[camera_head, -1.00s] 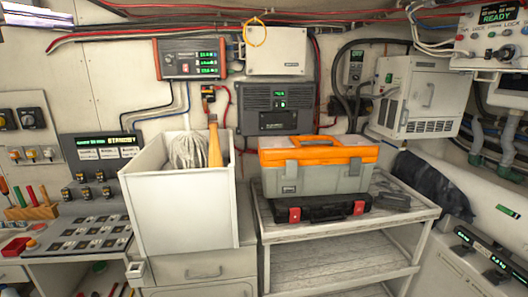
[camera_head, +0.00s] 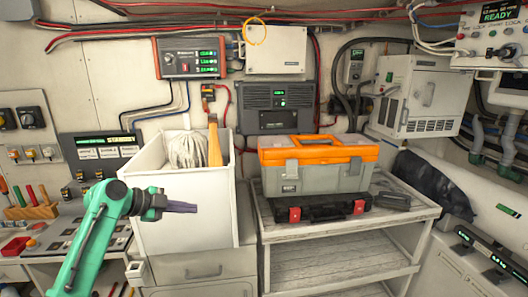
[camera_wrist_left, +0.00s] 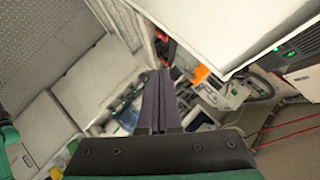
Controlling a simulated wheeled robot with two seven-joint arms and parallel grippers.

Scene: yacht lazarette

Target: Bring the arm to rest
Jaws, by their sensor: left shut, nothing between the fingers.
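My left arm comes in from the lower left in the head view, green with a dark wrist. My left gripper (camera_head: 182,207) is shut and empty, its fingers pointing right in front of the white bin (camera_head: 185,225). In the left wrist view its two dark fingers (camera_wrist_left: 161,100) lie together with nothing between them. My right gripper is not in view.
The white bin holds a coiled rope (camera_head: 186,150) and a wooden handle (camera_head: 214,145). A grey and orange toolbox (camera_head: 315,176) sits on a flat black case (camera_head: 318,208) on the shelf unit (camera_head: 345,226). A switch panel (camera_head: 90,235) lies at left.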

